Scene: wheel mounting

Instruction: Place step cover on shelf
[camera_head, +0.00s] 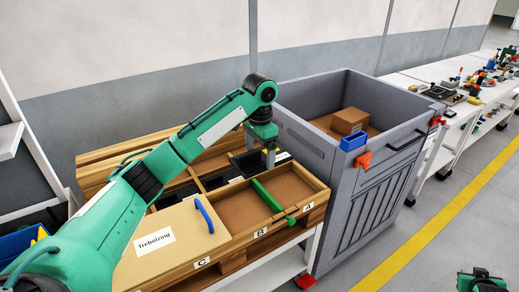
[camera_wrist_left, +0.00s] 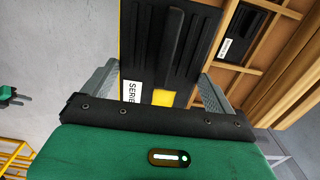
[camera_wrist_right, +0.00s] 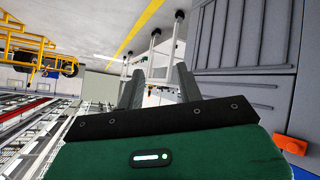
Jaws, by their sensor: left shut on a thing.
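My left gripper (camera_head: 264,150) is shut on a black ribbed panel, which I take as the step cover (camera_wrist_left: 150,45). The panel has a white label beginning "SERIE" and a yellow patch near my fingers. It is over the wooden shelf unit (camera_head: 240,248), which has open compartments and the letters A, B, C on its front. In the head view the arm and gripper partly hide the panel, and I cannot tell whether it touches the compartment floor. My right gripper (camera_wrist_right: 158,85) is open and empty, beside the grey bin; only part of it shows at the head view's lower right.
A tan lid (camera_head: 175,238) labelled "Trebolzing" with a blue handle covers the front-left compartment. A green bar (camera_head: 268,195) lies across the front compartments. The tall grey bin (camera_head: 345,175) holding a cardboard box (camera_head: 349,121) stands right of the shelf. Open floor lies farther right.

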